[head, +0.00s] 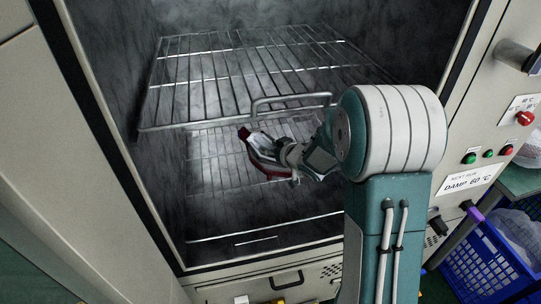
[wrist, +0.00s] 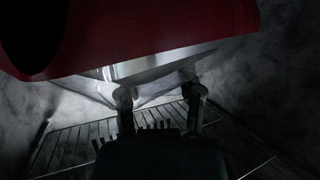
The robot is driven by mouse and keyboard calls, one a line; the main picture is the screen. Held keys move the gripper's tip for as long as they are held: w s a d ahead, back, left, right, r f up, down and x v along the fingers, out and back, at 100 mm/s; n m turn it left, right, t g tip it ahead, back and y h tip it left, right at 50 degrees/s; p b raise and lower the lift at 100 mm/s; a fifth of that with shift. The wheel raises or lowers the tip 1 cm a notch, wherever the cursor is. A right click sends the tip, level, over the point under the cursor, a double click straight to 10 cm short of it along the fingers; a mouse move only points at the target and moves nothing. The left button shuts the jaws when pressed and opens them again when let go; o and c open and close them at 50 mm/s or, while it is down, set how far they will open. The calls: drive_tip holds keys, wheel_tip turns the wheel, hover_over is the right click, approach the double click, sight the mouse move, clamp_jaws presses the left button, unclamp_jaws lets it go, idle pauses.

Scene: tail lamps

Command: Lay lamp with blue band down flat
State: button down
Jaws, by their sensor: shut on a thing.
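A tail lamp (head: 261,158), red and clear with a dark end, is in my gripper (head: 287,164) inside the chamber, below the upper wire rack. No blue band shows on the lamp's visible faces. In the wrist view the lamp's red body (wrist: 140,40) fills the top of the picture. My gripper's two fingers (wrist: 159,93) meet its pale, shiny underside there. The lamp is tilted in the head view. The wrist view is dark, and I cannot tell whether the lamp touches the lower rack (wrist: 75,145).
The upper wire rack (head: 205,80), with a raised front bar (head: 290,98), lies above the lamp. The lower rack (head: 225,205) looks bare. The chamber's walls stand close at the sides. A control panel (head: 485,155) and a blue crate (head: 480,262) are outside to the right.

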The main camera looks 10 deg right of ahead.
drive_tip(key=shift+w+f, duration=0.15)
drive_tip(key=shift+f, duration=0.05)
drive_tip(key=shift+w+f, duration=0.15)
drive_tip(key=shift+f, duration=1.55)
drive_tip(key=shift+f, duration=0.1)
drive_tip(key=shift+c, duration=1.3)
unclamp_jaws()
